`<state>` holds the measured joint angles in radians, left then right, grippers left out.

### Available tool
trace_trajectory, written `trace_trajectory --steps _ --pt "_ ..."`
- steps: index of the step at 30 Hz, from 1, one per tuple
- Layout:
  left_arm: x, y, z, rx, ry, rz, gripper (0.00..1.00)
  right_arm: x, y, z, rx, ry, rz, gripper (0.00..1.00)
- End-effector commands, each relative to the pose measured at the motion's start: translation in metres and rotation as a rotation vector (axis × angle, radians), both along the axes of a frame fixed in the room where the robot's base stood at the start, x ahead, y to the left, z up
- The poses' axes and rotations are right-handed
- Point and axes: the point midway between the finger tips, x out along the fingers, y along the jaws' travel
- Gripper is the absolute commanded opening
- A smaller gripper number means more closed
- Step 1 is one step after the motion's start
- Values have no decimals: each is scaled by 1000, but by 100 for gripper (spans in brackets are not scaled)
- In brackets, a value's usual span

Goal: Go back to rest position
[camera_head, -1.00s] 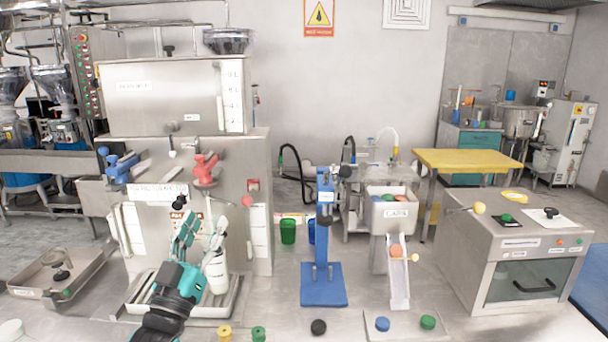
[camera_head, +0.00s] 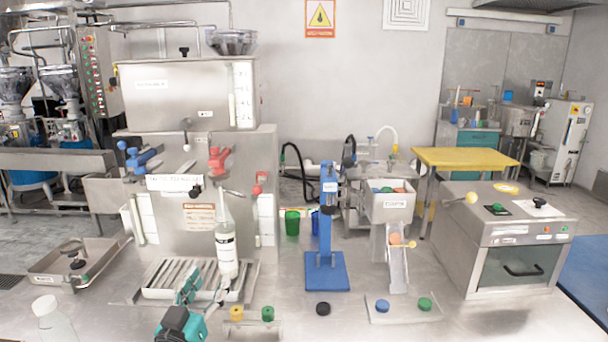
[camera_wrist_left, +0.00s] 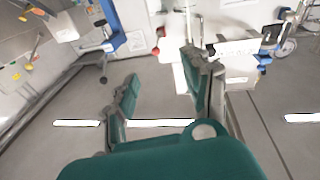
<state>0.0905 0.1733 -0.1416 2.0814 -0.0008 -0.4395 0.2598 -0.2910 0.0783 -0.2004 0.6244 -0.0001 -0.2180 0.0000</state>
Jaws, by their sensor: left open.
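My right gripper is not in view.
The steel machine (camera_head: 190,95) with blue and red taps stands behind. A second bottle (camera_head: 52,322) is at the lower left. Yellow (camera_head: 237,313) and green (camera_head: 267,313) caps lie right of the gripper. A blue stand (camera_head: 326,270) is farther right.

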Motion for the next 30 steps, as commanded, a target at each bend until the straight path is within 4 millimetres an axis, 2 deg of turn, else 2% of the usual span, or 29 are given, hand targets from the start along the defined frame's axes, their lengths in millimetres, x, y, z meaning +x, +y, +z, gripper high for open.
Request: trace_trajectory --steps 1,5,7,10,13,18,24,29,30 --pt "-7 0 -18 11 60 7 49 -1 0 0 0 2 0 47" --pt "-33 3 -71 53 247 27 49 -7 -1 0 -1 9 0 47" --pt "-56 5 -107 82 380 35 49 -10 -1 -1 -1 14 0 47" --pt "-104 8 -160 136 601 40 49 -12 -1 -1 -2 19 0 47" --pt "-152 11 -199 183 795 36 49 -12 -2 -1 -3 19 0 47" --pt "-218 15 -235 239 1027 19 49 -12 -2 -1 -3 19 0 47" --pt "-282 18 -257 287 1232 -8 49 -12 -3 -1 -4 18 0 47" --pt "-329 21 -265 317 1374 -33 49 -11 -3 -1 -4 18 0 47" --pt "-324 20 -278 319 1378 -33 49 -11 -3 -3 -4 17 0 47"
